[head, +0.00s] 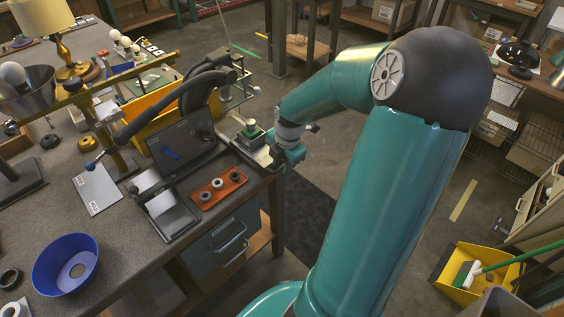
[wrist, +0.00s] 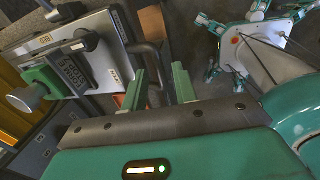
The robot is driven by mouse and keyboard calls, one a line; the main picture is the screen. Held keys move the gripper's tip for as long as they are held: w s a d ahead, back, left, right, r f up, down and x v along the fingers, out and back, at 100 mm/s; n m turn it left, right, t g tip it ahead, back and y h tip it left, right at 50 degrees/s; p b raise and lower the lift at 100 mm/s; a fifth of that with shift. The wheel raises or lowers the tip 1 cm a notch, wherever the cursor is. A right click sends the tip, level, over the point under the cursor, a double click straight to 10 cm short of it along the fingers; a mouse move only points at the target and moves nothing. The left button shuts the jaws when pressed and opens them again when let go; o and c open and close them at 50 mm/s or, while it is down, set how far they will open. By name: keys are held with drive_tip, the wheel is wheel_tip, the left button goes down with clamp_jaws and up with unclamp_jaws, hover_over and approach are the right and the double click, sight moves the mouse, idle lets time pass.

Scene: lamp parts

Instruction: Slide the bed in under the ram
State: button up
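The bed (wrist: 112,62) is a pale metal plate carrying a green fixture with a dark ribbed block and a round knob. A dark bar handle (wrist: 150,62) is on its edge facing my gripper. In the head view the bed (head: 262,156) is at the bench's right edge, pulled out beside the black press (head: 208,88). The press has a long curved lever. Its ram cannot be made out. My gripper (wrist: 160,86) is open, with two green fingers apart near the handle; contact cannot be told. In the head view my gripper (head: 280,155) is at the bed's outer edge, partly hidden.
A yellow bin (head: 160,105) stands behind the screen. Open floor lies right of the bench.

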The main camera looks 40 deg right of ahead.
sight(253, 141)
clamp_jaws()
drive_tip(key=shift+w, duration=0.15)
drive_tip(key=w, duration=1.2)
drive_tip(key=shift+a+r, duration=0.1)
drive_tip(key=shift+a, duration=0.05)
drive_tip(key=shift+w, duration=0.15)
drive_tip(key=shift+o, duration=1)
unclamp_jaws()
drive_tip(key=shift+w, duration=0.1)
drive_tip(key=shift+s, duration=0.2)
wheel_tip(253, 141, up, 14)
drive_tip(key=s, duration=0.2)
drive_tip(key=shift+s+f, duration=0.2)
drive_tip(key=shift+s, duration=0.05)
